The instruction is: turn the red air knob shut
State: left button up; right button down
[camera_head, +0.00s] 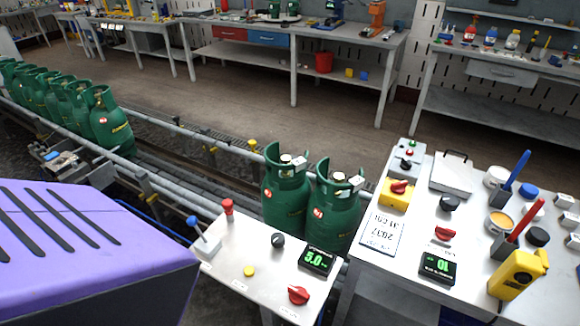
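Several red knobs show, and I cannot tell from their labels which one is the air knob. One red rotary knob (298,294) sits on the near white panel, beside a display reading 5.0 (316,260). Another red rotary knob (444,233) is on the right-hand white table, above a second green display (438,267). A third red knob (399,187) is on a yellow box (391,200). A red-topped post (227,208) stands at the near panel's back left. Neither of my grippers is in view.
Two green gas cylinders (286,190) (334,215) stand upright close behind the near panel. More green cylinders (109,122) line the conveyor (180,178) at left. A blue-topped lever (200,236) and a yellow handheld device (517,277) rise from the worktops.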

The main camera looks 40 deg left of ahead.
aim_at(298, 295)
jog(key=j+u, duration=0.15)
jog(key=u, duration=0.25)
jog(key=j+u, duration=0.2)
jog(key=u, duration=0.15)
jog(key=k+l+z, duration=0.1)
jog(key=z, duration=0.3)
